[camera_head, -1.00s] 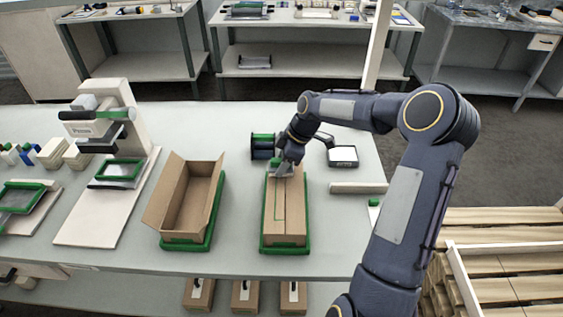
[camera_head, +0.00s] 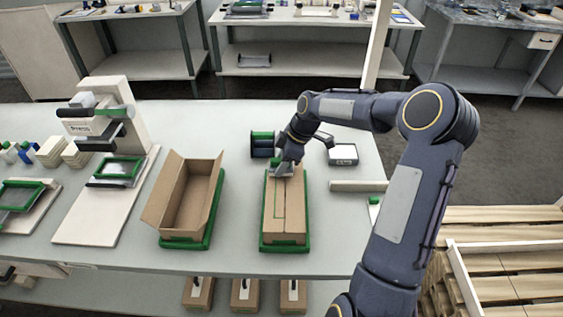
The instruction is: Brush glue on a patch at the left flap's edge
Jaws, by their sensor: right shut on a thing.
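A closed kraft box (camera_head: 285,229) lies in a green tray (camera_head: 284,248) at the middle of the table. A centre seam runs along its top, and a thin green outline (camera_head: 277,205) marks a patch beside the seam on the left flap. My right gripper (camera_head: 285,168) is over the far end of the box, with its fingers pointing down. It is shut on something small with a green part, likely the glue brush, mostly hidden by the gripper. I cannot tell whether it touches the cardboard. My left gripper is not in view.
An open kraft box (camera_head: 187,203) stands in another green tray to the left. A press (camera_head: 100,128) stands further left. Dark spools (camera_head: 262,147), a small scale-like device (camera_head: 343,154) and a pale bar (camera_head: 358,186) lie near the right arm.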

